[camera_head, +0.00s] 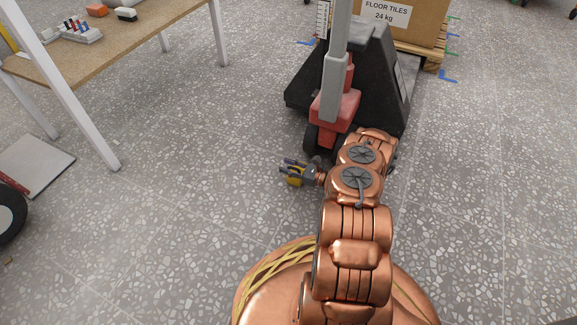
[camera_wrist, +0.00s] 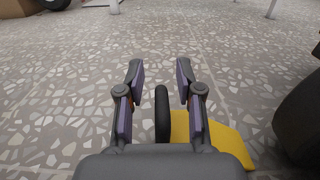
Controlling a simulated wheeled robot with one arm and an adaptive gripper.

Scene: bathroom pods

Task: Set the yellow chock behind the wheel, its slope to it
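The yellow chock (camera_head: 295,181) is on or near the floor at my gripper, left of the pallet truck's wheel (camera_head: 311,137) in the head view. In the wrist view the chock (camera_wrist: 222,138) shows partly behind the right finger, its yellow side reaching right toward a dark round shape (camera_wrist: 302,122), likely the wheel. A black upright bar (camera_wrist: 162,115), perhaps the chock's handle, stands between my fingers with gaps on both sides. My gripper (camera_wrist: 160,82) is open; it also shows in the head view (camera_head: 285,166). The chock's slope direction is unclear.
The pallet truck (camera_head: 375,85) has a black body and red base. A floor-tiles carton (camera_head: 405,20) sits on a pallet behind it. A table (camera_head: 110,35) with small items stands upper left. A white board (camera_head: 32,165) lies at the left. Floor left of my gripper is clear.

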